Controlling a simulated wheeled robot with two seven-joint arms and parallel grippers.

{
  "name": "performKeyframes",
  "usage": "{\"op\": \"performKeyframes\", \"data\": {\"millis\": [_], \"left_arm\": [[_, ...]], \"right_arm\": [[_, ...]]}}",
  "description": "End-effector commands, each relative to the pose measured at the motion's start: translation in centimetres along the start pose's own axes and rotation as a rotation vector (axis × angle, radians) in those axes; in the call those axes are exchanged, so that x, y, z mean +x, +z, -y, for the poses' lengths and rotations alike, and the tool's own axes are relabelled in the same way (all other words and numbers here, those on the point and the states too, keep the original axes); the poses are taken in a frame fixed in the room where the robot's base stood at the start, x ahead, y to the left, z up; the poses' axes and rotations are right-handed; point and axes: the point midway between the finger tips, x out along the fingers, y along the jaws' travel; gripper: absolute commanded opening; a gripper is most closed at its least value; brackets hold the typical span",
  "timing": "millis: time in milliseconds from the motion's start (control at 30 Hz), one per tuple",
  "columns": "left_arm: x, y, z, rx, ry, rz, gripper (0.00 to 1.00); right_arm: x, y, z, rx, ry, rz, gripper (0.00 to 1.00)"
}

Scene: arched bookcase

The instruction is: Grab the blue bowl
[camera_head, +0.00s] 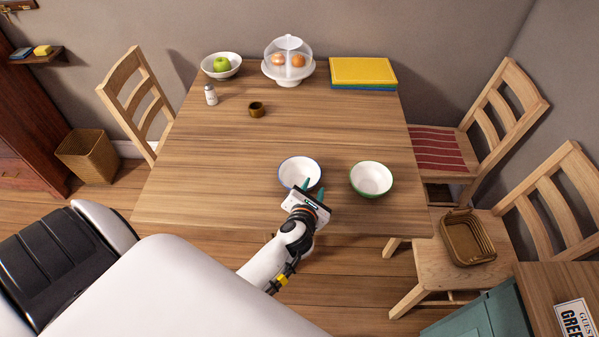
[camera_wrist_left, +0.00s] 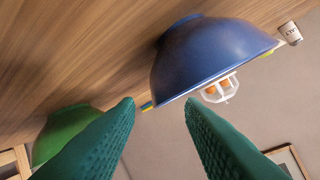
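The blue bowl (camera_head: 290,172), white inside with a blue rim, stands upright near the front edge of the wooden table (camera_head: 220,160). In the left wrist view its blue outside (camera_wrist_left: 208,55) fills the upper middle, upside down in the picture. My left gripper (camera_head: 301,184) is at the bowl's near side. Its two green fingers (camera_wrist_left: 160,102) are spread with nothing gripped between them. The bowl's rim is just beyond the fingertips in the wrist view; I cannot tell whether they touch. My right gripper is not in view.
A green bowl (camera_head: 371,179) stands close on the right. At the back are a bowl with a green apple (camera_head: 221,64), a domed egg stand (camera_head: 288,62), yellow and blue boards (camera_head: 362,72), a shaker (camera_head: 211,95) and a small brown cup (camera_head: 257,109). The table's middle is clear.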

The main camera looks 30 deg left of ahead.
Motion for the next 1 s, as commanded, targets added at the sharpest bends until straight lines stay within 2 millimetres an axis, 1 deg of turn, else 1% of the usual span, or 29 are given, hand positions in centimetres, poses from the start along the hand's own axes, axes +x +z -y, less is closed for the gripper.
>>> {"op": "performKeyframes", "data": {"millis": [133,300,400,500,667,700,767,800,900,1000], "left_arm": [[1.4,-0.1,0.2,0.002,-0.002,-0.001,0.35],[4.0,-0.1,0.3,0.001,-0.002,-0.001,0.35],[5.0,0.0,0.3,0.001,-0.002,-0.001,0.35],[5.4,0.0,0.3,0.001,-0.001,-0.001,0.35],[5.4,0.0,0.3,0.001,0.0,-0.001,0.35],[5.4,0.0,0.3,0.001,0.0,-0.001,0.32],[5.4,0.0,0.3,0.001,0.0,-0.001,0.22],[5.3,0.0,0.3,0.001,0.0,-0.001,0.16],[5.3,0.0,0.3,0.001,0.0,-0.001,0.0],[5.3,0.0,0.3,0.001,0.0,0.0,0.0]], "right_arm": [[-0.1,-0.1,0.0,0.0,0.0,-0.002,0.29],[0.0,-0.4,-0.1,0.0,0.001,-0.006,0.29],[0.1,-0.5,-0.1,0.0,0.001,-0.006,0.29],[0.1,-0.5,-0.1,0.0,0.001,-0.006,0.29],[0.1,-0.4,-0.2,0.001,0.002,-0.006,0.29],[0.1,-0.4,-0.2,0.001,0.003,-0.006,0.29],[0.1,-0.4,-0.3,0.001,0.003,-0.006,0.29],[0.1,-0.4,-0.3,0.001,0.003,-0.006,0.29],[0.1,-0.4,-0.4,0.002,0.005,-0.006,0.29],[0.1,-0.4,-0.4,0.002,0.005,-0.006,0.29]]}}
